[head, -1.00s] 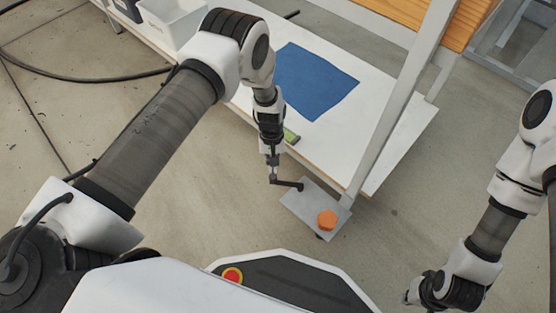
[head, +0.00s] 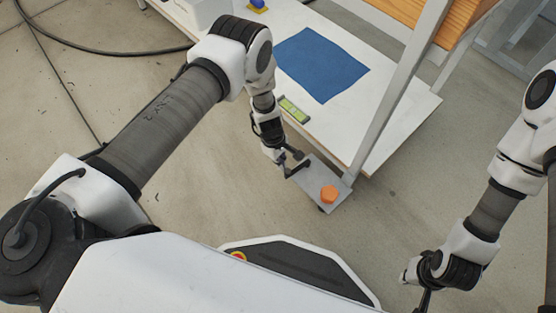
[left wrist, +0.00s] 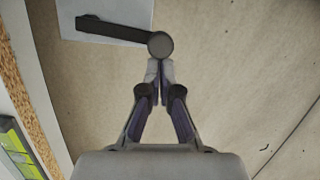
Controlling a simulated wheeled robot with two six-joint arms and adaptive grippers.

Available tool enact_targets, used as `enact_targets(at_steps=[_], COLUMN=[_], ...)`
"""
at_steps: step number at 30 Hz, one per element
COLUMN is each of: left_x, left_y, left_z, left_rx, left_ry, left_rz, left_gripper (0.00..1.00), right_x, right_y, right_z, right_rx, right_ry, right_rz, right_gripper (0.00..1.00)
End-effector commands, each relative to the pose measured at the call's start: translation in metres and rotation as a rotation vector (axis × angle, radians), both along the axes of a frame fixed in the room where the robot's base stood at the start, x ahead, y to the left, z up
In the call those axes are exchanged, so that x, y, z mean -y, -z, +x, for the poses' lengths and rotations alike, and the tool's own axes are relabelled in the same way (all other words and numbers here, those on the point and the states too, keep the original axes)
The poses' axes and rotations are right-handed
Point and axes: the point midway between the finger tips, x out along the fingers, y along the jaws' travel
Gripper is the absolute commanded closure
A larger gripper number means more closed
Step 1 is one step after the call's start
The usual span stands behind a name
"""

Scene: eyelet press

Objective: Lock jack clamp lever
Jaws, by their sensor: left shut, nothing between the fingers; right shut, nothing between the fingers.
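The dark clamp lever (head: 298,169) lies over the end of a grey metal plate (head: 322,178) at the table's near corner. In the left wrist view the lever (left wrist: 118,33) runs from the upper left to a round end just ahead of my left gripper (left wrist: 160,78). The fingertips are shut with nothing between them and sit close to that round end; contact cannot be told. In the head view my left gripper (head: 289,158) is beside the lever, partly hidden by its own arm. My right gripper (head: 425,298) is shut and empty, far to the right.
An orange knob (head: 329,194) stands on the plate. The white table (head: 386,130) carries a blue mat (head: 320,63) and a green level (head: 293,109). A slanted grey post (head: 388,100) rises by the plate. Open floor lies to the right.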

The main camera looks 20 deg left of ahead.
Motion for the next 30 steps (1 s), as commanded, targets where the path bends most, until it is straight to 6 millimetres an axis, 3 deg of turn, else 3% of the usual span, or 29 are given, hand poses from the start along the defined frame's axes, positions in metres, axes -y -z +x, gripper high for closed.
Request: enact_targets(at_steps=[25, 30], left_x=[0.0023, -0.0073], left_y=[0.0007, -0.0004], left_z=[-0.0013, 0.0000], left_rx=[-0.005, -0.004], left_ry=[0.011, 0.010], left_rz=[-0.002, -0.002], left_gripper=[1.00, 1.00], right_x=[0.0000, 0.0001], right_y=[-0.0057, -0.0065], right_z=[0.0001, 0.0001], right_rx=[0.000, 0.000], right_ry=[0.000, 0.000], right_rz=[0.000, 0.000], right_gripper=[1.00, 1.00])
